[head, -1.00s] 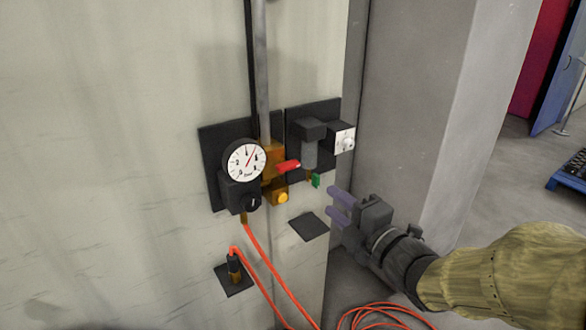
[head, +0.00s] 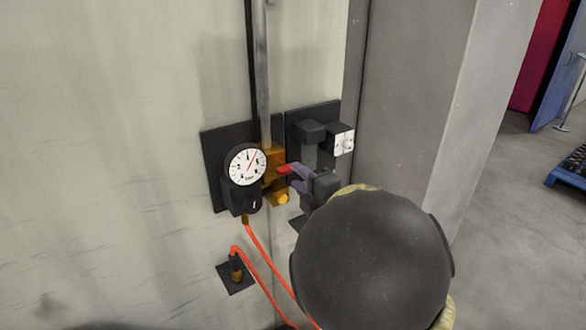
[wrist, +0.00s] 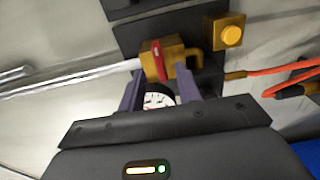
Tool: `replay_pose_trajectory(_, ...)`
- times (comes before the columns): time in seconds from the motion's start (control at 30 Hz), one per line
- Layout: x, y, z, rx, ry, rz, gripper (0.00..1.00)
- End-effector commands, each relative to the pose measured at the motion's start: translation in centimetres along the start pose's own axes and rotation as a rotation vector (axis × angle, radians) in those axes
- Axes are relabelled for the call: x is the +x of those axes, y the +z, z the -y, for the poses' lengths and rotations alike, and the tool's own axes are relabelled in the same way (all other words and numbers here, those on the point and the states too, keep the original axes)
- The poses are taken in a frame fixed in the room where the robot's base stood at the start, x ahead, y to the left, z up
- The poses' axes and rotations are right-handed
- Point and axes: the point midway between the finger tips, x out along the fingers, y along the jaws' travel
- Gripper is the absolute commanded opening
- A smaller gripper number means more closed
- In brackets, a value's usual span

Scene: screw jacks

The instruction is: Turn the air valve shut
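The air valve has a brass body (head: 273,158) on a black wall plate, under a vertical grey pipe, and a short red lever (head: 283,169). In the wrist view, the red lever (wrist: 157,58) stands out on the brass body (wrist: 175,53). My gripper (head: 295,178) is at the lever, its purple fingers partly covering it in the head view. In the wrist view my gripper (wrist: 157,76) is open, with one finger on each side of the lever near the fingertips. I cannot tell whether either finger touches it.
A round gauge (head: 246,165) sits left of the valve, its needle pointing up and right. A yellow button (wrist: 232,36) is close to the valve. Orange hoses (head: 262,257) hang below. A dark block with a white-faced box (head: 341,140) is at right, beside a grey pillar (head: 412,110).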

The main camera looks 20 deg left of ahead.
Motion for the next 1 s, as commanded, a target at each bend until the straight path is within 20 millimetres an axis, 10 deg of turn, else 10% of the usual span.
replay_pose_trajectory(0.6, 3.5, 0.0, 0.0, 0.001, 0.000, 0.000, 0.34)
replay_pose_trajectory(0.8, 3.5, 0.0, 0.0, 0.001, 0.000, 0.000, 0.00)
replay_pose_trajectory(1.0, 3.5, 0.0, 0.1, 0.003, 0.000, 0.000, 0.00)
